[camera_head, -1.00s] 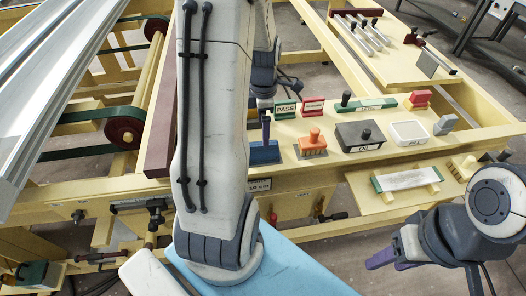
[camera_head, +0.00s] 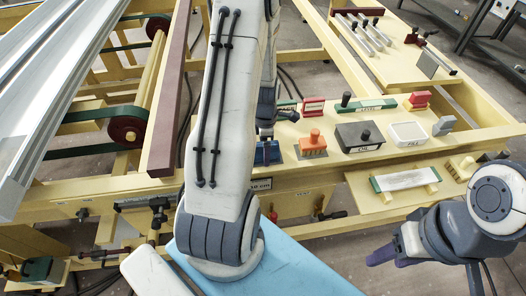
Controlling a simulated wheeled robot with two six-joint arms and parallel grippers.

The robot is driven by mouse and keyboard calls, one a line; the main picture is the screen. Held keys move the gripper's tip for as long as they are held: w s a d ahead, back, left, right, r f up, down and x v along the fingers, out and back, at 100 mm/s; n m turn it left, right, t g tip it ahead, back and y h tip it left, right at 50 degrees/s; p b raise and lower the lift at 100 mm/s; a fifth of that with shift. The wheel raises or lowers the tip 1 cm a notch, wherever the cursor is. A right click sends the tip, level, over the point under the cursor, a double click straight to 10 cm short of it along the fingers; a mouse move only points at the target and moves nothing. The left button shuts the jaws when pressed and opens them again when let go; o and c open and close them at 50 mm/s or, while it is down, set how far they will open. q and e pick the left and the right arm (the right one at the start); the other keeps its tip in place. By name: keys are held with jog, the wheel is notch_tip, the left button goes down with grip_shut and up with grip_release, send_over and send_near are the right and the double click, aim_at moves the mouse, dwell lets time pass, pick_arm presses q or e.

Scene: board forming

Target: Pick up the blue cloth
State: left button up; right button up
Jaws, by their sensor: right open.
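A small dark blue item (camera_head: 267,153), which I take for the blue cloth, lies at the left end of the yellow tool shelf. It is partly hidden by my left arm, and its folds are too small to make out. My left gripper (camera_head: 266,131) is right above it, pointing down. The arm covers part of this gripper, so its jaw gap and any contact do not show clearly. My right gripper (camera_head: 381,256) is open and empty at the lower right, away from the shelf.
An orange brush (camera_head: 312,145), a black box (camera_head: 360,136) and a white tray (camera_head: 408,134) stand to the right on the shelf. Red and green stamps sit behind. A dark red bar (camera_head: 170,100) and a roller (camera_head: 128,131) are at left.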

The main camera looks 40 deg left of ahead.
pick_arm(q)
jog(key=c, duration=1.1)
jog(key=shift+r, duration=0.1)
jog(key=shift+r, duration=0.35)
jog(key=r, duration=0.2)
jog(key=r+b, duration=0.1)
jog(key=shift+d+r, duration=0.35)
jog(key=shift+d, duration=0.05)
jog(key=s+d+r+b, duration=0.2)
jog(key=d+r, duration=0.4)
jog(key=d, duration=0.4)
jog(key=shift+s+d+r, duration=0.25)
jog(key=shift+d, duration=0.05)
